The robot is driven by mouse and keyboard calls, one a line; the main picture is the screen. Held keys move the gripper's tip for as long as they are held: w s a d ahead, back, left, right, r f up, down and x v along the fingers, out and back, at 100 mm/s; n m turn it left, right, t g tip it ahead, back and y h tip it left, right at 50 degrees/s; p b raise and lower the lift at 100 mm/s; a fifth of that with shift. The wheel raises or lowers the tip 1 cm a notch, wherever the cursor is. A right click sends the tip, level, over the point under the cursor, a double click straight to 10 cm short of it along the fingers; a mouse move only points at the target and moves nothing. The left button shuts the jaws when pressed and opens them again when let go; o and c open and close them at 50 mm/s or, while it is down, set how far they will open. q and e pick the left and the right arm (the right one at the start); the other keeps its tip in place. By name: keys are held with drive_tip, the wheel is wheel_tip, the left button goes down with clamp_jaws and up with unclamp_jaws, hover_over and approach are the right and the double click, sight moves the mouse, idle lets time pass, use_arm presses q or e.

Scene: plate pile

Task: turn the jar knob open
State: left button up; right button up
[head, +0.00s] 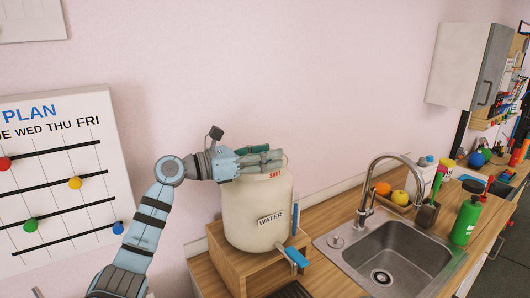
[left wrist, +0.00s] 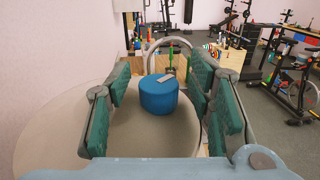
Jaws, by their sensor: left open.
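A cream jar (head: 257,210) labelled WATER stands upright on a wooden stand, with a blue tap (head: 297,257) low on its front. A small label with red lettering (head: 274,175) is near its top. In the left wrist view a round blue knob (left wrist: 159,97) with a pale pointer on top sits on the jar's lid (left wrist: 130,135). My left gripper (head: 265,159) is over the jar top, its green-padded fingers open on either side of the knob, with gaps showing. The gripper hides the knob in the head view. My right gripper is not in view.
The wooden stand (head: 222,262) is on the counter, left of a steel sink (head: 385,262) with a curved faucet (head: 368,190). A green bottle (head: 466,220) and fruit are further right. A planning board (head: 60,175) hangs on the left wall. Space above the jar is clear.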

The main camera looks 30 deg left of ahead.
use_arm(q)
drive_tip(key=shift+c, duration=1)
drive_tip(key=shift+w+f, duration=0.1)
clamp_jaws()
drive_tip(key=shift+d+n+t+y+p, duration=0.1)
drive_tip(key=shift+n+t+y+p, duration=0.7)
drive_tip(key=shift+p, duration=0.55)
drive_tip(key=shift+n+t+y+p, duration=0.3)
drive_tip(key=shift+n+y+p, duration=0.35)
drive_tip(key=shift+y, duration=0.35)
drive_tip(key=shift+n+t+y, duration=0.4)
drive_tip(key=shift+n+y, duration=0.15)
drive_tip(key=shift+y, duration=0.35)
drive_tip(key=shift+n+t+y, duration=0.3)
drive_tip(key=shift+n+y, duration=0.6)
drive_tip(key=shift+y, duration=0.5)
drive_tip(key=shift+o, duration=1)
unclamp_jaws()
